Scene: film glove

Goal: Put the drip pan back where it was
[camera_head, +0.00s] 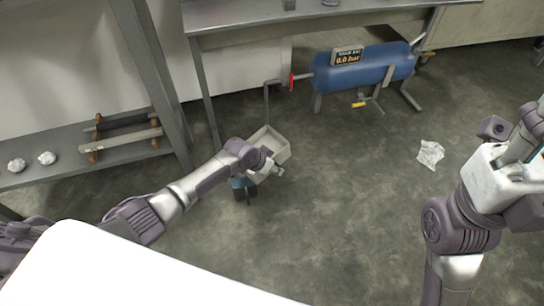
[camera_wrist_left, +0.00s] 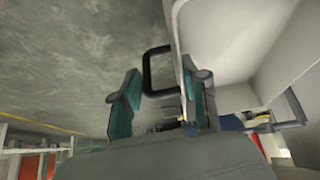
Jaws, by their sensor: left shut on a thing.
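The drip pan (camera_head: 275,142) is a pale grey open tray on the left of the head view's middle, low near the floor below the bent pipe. My left gripper (camera_head: 244,186) is at its near side. In the left wrist view my left gripper (camera_wrist_left: 160,100) is shut on the pan's dark loop handle (camera_wrist_left: 158,70), which shows between the teal fingers. The pale pan (camera_wrist_left: 215,40) fills the upper right there. My left wrist hides part of the pan in the head view, and whether it touches the floor is unclear. My right gripper's fingers are not visible.
A blue tank (camera_head: 365,68) with a pressure display (camera_head: 347,55) and red valve wheel (camera_head: 291,81) stands behind the pan. The bent pipe (camera_head: 267,100) drops close to it. Crumpled film (camera_head: 430,154) lies on the floor right. A shelf (camera_head: 100,165) is left; the middle floor is clear.

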